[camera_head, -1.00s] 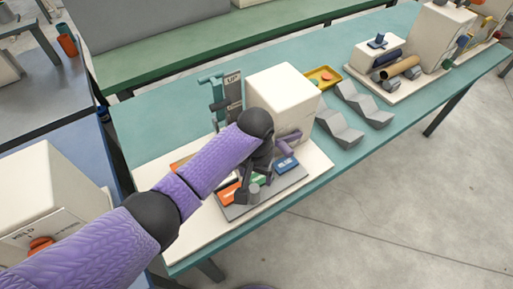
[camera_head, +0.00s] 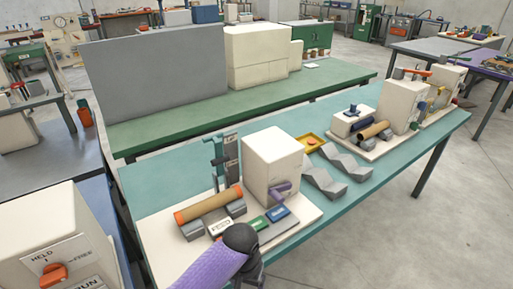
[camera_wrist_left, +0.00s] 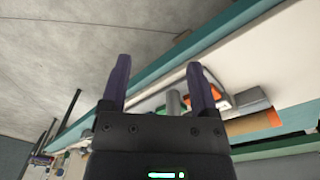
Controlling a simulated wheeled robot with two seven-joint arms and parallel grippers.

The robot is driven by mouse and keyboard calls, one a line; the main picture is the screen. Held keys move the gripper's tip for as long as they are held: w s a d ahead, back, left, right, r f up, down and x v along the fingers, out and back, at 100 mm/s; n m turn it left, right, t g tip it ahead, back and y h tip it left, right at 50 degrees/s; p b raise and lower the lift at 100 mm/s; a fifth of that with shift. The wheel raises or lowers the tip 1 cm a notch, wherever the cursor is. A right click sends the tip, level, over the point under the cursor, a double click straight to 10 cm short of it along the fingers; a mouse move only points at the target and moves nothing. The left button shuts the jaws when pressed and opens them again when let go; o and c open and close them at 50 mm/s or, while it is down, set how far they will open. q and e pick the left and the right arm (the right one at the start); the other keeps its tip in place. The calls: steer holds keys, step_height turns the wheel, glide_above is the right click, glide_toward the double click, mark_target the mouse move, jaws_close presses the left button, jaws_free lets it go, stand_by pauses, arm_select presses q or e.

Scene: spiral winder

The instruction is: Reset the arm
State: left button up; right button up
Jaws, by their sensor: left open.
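My left arm (camera_head: 208,269) comes in at the bottom of the head view, its dark wrist low in front of the winder's base board. In the left wrist view my left gripper (camera_wrist_left: 159,66) has its two purple fingers apart with nothing held between them. A green block (camera_head: 258,223) and a blue block (camera_head: 277,213) sit in front. My right gripper is not in view.
Two grey angled rests (camera_head: 345,165) and a yellow tray (camera_head: 310,140) are right of the housing. Another white machine (camera_head: 401,107) stands farther right on the bench. A white box with an orange knob (camera_head: 53,274) is at lower left. Concrete floor lies open at right.

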arm_select(q)
steer(key=s+a+f+n+b, duration=0.1)
steer(key=s+a+f+b, duration=0.3)
steer(key=f, duration=0.6)
steer(key=s+a+f+n, duration=0.1)
steer(key=s+a+f, duration=0.2)
steer(key=s+f, duration=0.45)
steer(key=s+a+f+b, duration=0.1)
steer(key=s+a+f, duration=0.2)
steer(key=s, duration=0.4)
steer(key=s+a+f+b, duration=0.1)
steer(key=s+a+f, duration=0.2)
steer(key=s+f, duration=0.2)
steer(key=s+a+f+m+b, duration=0.1)
steer(key=s+a+f, duration=0.2)
steer(key=s, duration=0.7)
steer(key=shift+s+f+t+y, duration=0.2)
steer(key=shift+f+t+y, duration=0.15)
steer(key=shift+f, duration=0.6)
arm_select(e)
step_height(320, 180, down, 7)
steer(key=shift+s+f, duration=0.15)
